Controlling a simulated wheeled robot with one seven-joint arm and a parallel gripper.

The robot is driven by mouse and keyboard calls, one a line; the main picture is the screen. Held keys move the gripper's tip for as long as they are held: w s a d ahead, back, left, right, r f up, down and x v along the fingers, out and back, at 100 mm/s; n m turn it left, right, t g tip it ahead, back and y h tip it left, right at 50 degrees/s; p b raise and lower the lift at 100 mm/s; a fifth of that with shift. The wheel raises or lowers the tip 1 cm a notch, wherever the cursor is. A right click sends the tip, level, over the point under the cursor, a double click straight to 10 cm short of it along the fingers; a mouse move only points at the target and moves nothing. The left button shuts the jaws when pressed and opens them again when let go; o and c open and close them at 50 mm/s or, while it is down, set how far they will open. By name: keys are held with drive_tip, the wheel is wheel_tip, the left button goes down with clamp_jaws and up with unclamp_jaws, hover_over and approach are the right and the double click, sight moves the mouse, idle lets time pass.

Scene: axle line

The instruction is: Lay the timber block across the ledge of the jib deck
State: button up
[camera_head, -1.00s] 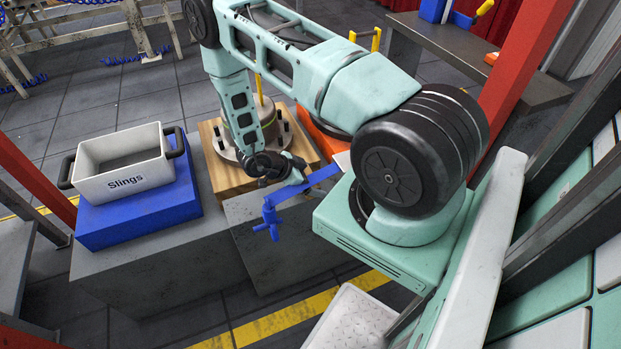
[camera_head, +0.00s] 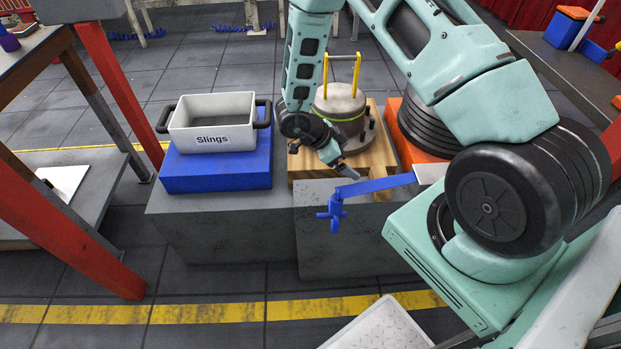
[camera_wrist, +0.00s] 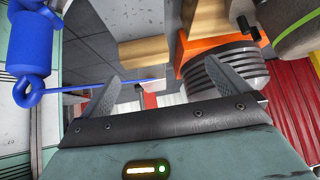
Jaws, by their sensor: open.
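A pale wooden block (camera_wrist: 143,50) lies ahead of and above my jaws in the wrist view. A second wooden surface (camera_wrist: 207,20) shows to its right. In the head view a wooden slab (camera_head: 378,152) lies under a grey round hub with a yellow handle. I cannot tell which of these is the timber block. My gripper (camera_head: 341,166) hangs at the slab's front edge in the head view. In the wrist view my gripper (camera_wrist: 165,75) is open, its fingers apart with nothing held between them. I cannot identify the jib deck or its ledge with certainty.
A blue bar (camera_head: 375,185) with a blue hook (camera_head: 332,208) is close beside my gripper. A white "Slings" bin (camera_head: 212,122) stands on a blue block (camera_head: 215,170) to the left. Black discs (camera_head: 428,130) rest on an orange base at right. Red posts (camera_head: 110,90) flank the left.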

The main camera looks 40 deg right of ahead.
drive_tip(key=w+a+r+n+t+y, duration=0.3)
drive_tip(key=w+a+r+n+t, duration=0.25)
drive_tip(key=w+a, duration=0.3)
drive_tip(key=a+r+n+t+y, duration=0.3)
drive_tip(key=a+r+n+y, duration=0.4)
drive_tip(key=a, duration=0.6)
drive_tip(key=s+a+r+n+g+y, duration=0.2)
drive_tip(key=s+a+r+n+g, duration=0.1)
drive_tip(key=s+a+r+n, duration=0.75)
drive_tip(key=s+d+r+n+g+h, duration=0.1)
drive_tip(key=s+d+r+n+h, duration=0.1)
drive_tip(key=s, duration=0.6)
drive_tip(key=s+d+r+n+g+h, duration=0.1)
drive_tip(key=s+d+n, duration=0.1)
drive_tip(key=s+n, duration=0.3)
drive_tip(key=s, duration=0.4)
drive_tip(key=shift+s+r+n+h, duration=0.15)
drive_tip(key=shift+r+n+h, duration=0.15)
drive_tip(key=shift+r+h, duration=0.1)
drive_tip(key=shift+g, duration=0.25)
